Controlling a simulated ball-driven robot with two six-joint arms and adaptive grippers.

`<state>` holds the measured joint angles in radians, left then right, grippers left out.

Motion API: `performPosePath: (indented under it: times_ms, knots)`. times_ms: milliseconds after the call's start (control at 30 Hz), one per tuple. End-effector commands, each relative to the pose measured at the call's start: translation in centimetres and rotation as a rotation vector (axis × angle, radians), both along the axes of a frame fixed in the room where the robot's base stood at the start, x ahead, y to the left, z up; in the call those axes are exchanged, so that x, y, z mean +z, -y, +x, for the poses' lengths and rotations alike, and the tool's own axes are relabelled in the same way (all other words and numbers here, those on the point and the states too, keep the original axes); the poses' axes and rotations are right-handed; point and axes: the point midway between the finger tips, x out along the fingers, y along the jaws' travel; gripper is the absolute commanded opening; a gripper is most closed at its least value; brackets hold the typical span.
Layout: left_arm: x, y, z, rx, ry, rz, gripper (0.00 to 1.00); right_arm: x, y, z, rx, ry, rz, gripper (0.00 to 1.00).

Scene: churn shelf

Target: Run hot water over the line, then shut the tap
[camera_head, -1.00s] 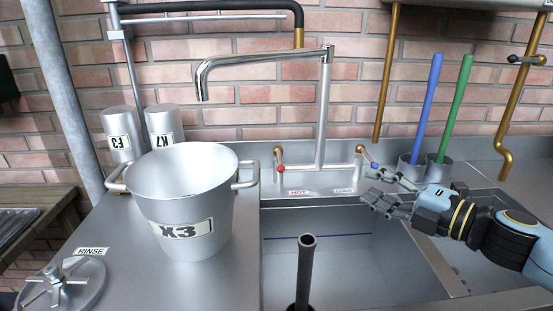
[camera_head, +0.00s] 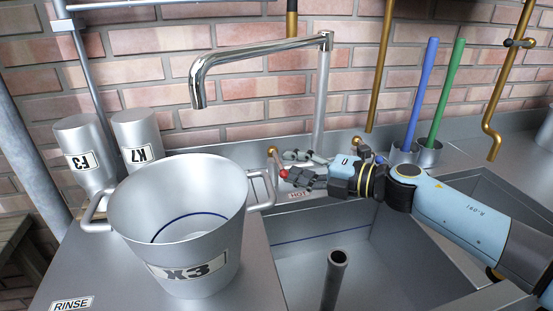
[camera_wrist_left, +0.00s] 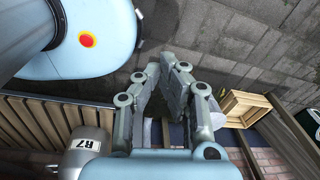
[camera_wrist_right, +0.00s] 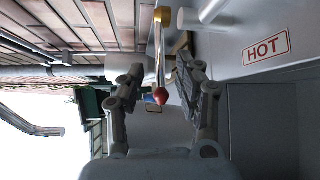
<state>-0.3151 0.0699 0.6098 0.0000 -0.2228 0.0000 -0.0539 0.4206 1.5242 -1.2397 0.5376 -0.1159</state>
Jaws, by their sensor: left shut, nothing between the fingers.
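The hot tap lever has a red knob (camera_head: 284,174); in the right wrist view the knob (camera_wrist_right: 160,96) is between my fingers. My right gripper (camera_head: 290,166) is open around it, and I cannot see it touching. The chrome spout (camera_head: 255,54) swings left, its mouth showing above the back of the pail; no water shows. The steel pail labelled X3 (camera_head: 228,222) stands upright on the counter, with a blue line (camera_head: 185,218) around its inside. Another blue line (camera_head: 320,232) crosses the sink's back wall. My left gripper (camera_wrist_left: 166,58) is shut and empty, away from the counter.
A dark upright pipe (camera_head: 335,275) stands in the sink (camera_head: 390,265). The blue cold knob (camera_head: 380,160) is beside my right wrist. Blue (camera_head: 422,95) and green (camera_head: 446,95) handles stand in cups at right.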

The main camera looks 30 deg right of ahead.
Motion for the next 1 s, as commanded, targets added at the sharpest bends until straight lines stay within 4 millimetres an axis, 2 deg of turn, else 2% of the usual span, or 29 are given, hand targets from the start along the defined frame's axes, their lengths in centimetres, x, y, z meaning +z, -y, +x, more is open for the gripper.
performPosePath:
  times_ms: [100,233,400,600,633,900,1000]
  knots:
    - [0.2,0.0,0.0,0.000,0.000,0.000,0.00,-0.2,-1.1,1.9,0.000,0.001,0.003,0.34]
    - [0.3,-0.4,1.3,-0.002,0.018,0.005,0.00,-0.5,-1.8,3.2,0.000,0.000,0.001,0.34]
    - [0.4,-0.7,3.1,-0.004,0.046,0.009,0.00,-0.6,-2.3,3.8,0.001,0.000,0.000,0.34]
    - [0.4,-0.8,2.8,-0.005,0.042,0.009,0.00,-0.7,-2.2,3.8,0.001,0.000,0.000,0.34]
    - [0.4,-0.8,2.7,-0.005,0.040,0.009,0.00,-0.7,-2.2,3.8,0.001,0.000,0.000,0.33]
    - [0.3,-0.8,1.6,-0.004,0.023,0.010,0.00,-0.6,-2.2,3.8,0.001,0.000,0.000,0.00]
    - [0.3,-0.8,1.6,-0.004,0.023,0.010,0.00,-0.6,-2.2,3.8,0.001,0.000,-0.001,0.00]
